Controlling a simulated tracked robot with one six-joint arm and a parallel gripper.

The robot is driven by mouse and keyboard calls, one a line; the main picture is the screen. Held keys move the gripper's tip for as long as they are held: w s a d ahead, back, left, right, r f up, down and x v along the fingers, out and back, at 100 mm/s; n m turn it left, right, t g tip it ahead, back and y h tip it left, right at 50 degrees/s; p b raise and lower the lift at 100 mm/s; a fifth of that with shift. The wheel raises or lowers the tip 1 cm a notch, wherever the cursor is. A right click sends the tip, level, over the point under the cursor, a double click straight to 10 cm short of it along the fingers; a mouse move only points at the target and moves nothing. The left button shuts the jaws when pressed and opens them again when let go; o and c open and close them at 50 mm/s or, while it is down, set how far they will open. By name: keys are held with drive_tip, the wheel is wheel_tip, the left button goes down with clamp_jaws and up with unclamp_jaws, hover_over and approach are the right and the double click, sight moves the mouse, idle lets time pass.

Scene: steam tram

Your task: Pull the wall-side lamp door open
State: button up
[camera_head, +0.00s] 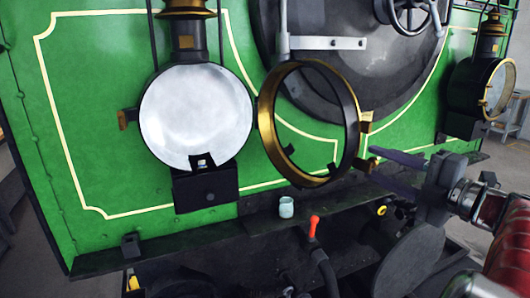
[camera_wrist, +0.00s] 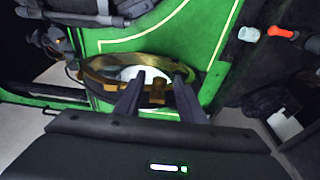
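The near lamp (camera_head: 197,118) shows its white round face on the green front. Its brass-rimmed ring door (camera_head: 267,130) stands swung open to the right, away from the face. Small brass tabs, one of them the upper tab (camera_head: 366,121), stick out at its free edge. In the wrist view the ring door (camera_wrist: 107,66) lies ahead, with a brass tab (camera_wrist: 157,92) between my fingers. My gripper (camera_head: 372,165) is open, its fingers pointing left at the door's free edge; it also shows in the wrist view (camera_wrist: 160,75). Contact with the tab cannot be told.
A second lamp (camera_head: 484,84) stands at the far right. A pale cup (camera_head: 286,207) sits on the ledge below the door, near a red-tipped lever (camera_head: 314,226).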

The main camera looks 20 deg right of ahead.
drive_tip(key=shift+x, duration=3)
clamp_jaws()
